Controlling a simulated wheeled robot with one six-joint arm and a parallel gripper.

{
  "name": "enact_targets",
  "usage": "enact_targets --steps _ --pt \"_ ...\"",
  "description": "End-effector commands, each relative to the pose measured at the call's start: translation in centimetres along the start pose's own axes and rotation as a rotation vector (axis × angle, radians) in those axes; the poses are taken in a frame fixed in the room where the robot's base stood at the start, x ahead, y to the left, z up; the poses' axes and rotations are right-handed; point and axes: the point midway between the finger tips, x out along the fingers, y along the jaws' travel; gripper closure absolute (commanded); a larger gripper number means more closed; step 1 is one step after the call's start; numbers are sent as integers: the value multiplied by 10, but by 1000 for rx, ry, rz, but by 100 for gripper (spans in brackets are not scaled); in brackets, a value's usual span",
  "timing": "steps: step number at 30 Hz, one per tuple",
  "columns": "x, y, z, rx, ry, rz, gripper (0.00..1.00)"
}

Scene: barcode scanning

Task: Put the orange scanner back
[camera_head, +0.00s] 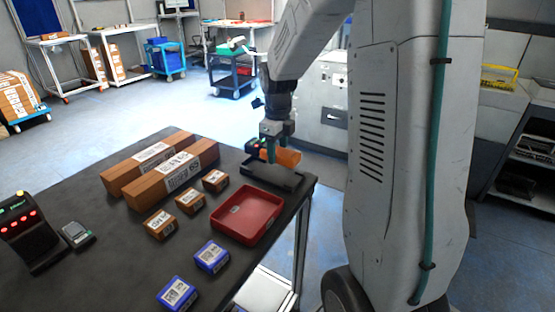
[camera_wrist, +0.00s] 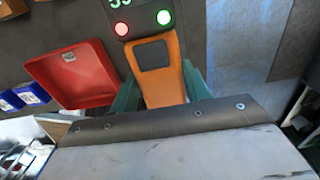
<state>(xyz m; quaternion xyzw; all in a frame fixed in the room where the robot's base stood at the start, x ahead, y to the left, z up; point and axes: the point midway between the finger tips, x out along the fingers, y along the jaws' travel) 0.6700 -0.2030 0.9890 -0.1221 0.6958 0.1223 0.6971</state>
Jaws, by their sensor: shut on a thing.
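The orange scanner (camera_head: 287,157) is between the fingers of my gripper (camera_head: 271,152), above the table's far right corner. In the wrist view the scanner (camera_wrist: 158,85) has an orange handle and a dark head with red and green lights. A green finger stands on each side of the handle, and my gripper (camera_wrist: 160,98) is shut on it. A black holder (camera_head: 262,179) lies on the table below the scanner. Whether the scanner touches the holder cannot be told.
A red tray (camera_head: 222,233), also in the wrist view (camera_wrist: 75,78), sits near the holder. Two long cartons (camera_head: 172,180), several small brown boxes (camera_head: 190,202) and blue boxes (camera_head: 212,257) lie on the table. A black device with red lights (camera_head: 28,235) stands at left.

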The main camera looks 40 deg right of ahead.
Motion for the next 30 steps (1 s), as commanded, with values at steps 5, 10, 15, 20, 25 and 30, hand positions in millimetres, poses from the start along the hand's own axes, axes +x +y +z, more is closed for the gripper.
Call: enact_targets --steps 5,10,15,20,25,30 --pt "6 -5 3 -1 1 1 83" --pt "29 -5 2 -1 2 2 83" --pt "36 -5 3 -1 0 0 83" --pt "36 -5 3 -1 0 0 83" --pt "41 -5 3 -1 0 0 83" --pt "46 -4 3 -1 0 0 83"
